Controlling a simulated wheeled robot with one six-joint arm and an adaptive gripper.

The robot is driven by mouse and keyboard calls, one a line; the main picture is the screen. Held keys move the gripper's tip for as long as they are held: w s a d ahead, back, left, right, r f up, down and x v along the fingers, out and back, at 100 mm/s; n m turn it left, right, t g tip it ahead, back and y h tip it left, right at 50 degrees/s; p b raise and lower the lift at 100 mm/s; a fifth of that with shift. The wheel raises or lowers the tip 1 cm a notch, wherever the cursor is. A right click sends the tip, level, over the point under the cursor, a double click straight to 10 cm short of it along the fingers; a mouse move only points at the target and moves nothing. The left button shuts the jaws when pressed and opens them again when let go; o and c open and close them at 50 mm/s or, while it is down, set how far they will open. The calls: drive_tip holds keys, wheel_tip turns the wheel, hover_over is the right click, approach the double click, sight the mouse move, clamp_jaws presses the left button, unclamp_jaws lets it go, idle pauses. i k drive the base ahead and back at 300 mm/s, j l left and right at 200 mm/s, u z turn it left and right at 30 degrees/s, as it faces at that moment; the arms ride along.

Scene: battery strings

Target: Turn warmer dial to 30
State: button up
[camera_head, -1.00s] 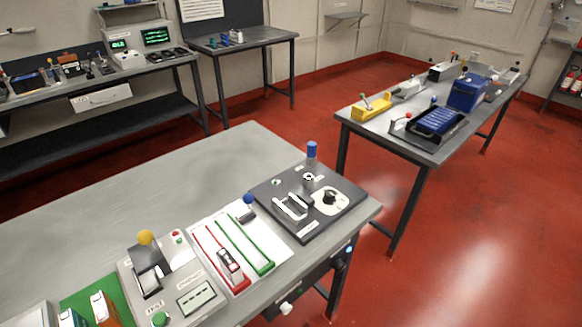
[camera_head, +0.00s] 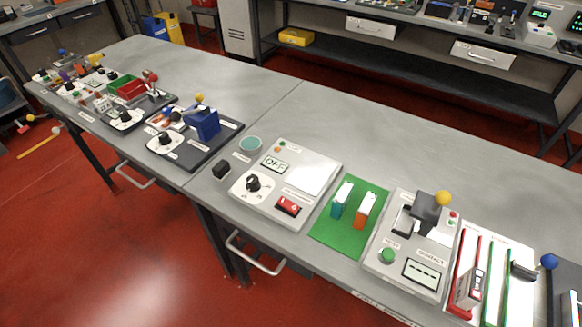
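A light grey panel (camera_head: 305,206) lies on the workbench near the middle of the view. It carries a round white dial with a black knob (camera_head: 253,183), a display (camera_head: 275,163) reading "OFF", a red rocker switch (camera_head: 288,206) and a blank pale plate (camera_head: 310,172). This looks like the warmer, but its small labels are too small to read. The dial's marks and the knob's exact setting cannot be read. My gripper is not in view.
A small black block (camera_head: 221,170) and a teal disc (camera_head: 250,144) sit left of the panel. A green mat (camera_head: 349,240) with two small upright packs lies right of it, then a contact tester (camera_head: 411,245). Other dial boards (camera_head: 192,156) stand further left. The bench behind is clear.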

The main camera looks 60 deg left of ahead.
sight(253, 184)
drive_tip(key=u, duration=1.6)
